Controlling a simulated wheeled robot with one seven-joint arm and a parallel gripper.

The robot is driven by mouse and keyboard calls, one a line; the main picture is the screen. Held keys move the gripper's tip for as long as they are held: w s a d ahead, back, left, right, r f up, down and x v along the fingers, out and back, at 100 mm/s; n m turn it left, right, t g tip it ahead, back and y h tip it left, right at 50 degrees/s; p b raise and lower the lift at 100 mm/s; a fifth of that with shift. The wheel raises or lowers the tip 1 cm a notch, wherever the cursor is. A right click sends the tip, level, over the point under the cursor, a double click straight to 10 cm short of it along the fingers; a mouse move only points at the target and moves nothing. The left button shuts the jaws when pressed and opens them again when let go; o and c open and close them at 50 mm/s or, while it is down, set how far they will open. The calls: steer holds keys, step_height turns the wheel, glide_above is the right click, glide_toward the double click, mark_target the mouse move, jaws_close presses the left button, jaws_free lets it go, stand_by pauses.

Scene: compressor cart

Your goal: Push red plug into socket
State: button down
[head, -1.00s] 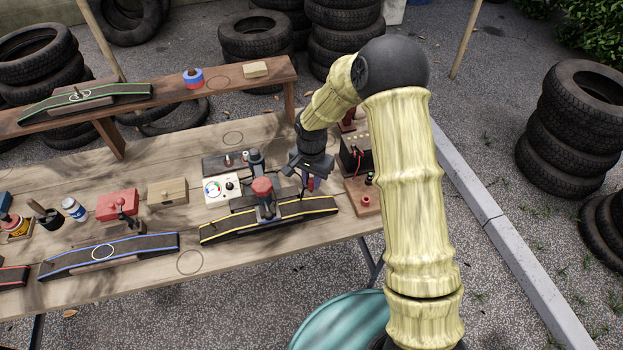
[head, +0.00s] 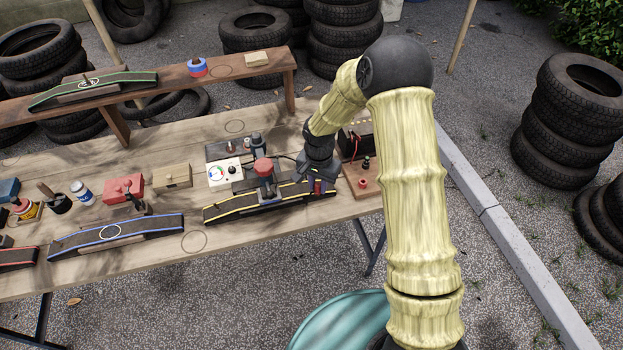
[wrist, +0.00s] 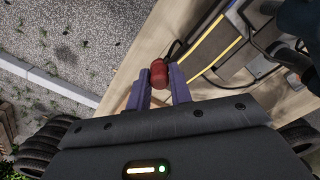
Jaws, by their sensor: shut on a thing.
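My gripper (head: 318,187) is shut on the red plug (wrist: 159,73), which sits between the purple fingertips in the wrist view. In the head view, the gripper hangs at the right end of the yellow-edged black ramp, left of a wooden board (head: 352,187). That board carries a red round fitting (head: 362,183) at its front and a black one (head: 366,163) behind it. The red fitting looks like the socket, and the plug is apart from it. The socket cannot be made out in the wrist view.
The yellow-edged ramp (head: 225,212) with a red-topped post (head: 264,167) lies just left of my gripper. A white gauge box (head: 222,174) stands behind it. A dark battery box with a red wire (head: 348,144) stands behind the board. The table's front edge is close.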

steer(key=s+d+f+n, duration=0.1)
steer(key=d+f, duration=0.2)
steer(key=d, duration=0.1)
steer(key=s+d+f+n, duration=0.1)
steer(key=d+f+n, duration=0.1)
steer(key=d, duration=0.3)
steer(key=s+d+f+n, duration=0.2)
steer(key=d+f, duration=0.1)
steer(key=d, duration=0.1)
steer(key=shift+d+f, duration=0.15)
steer(key=shift+f, duration=0.25)
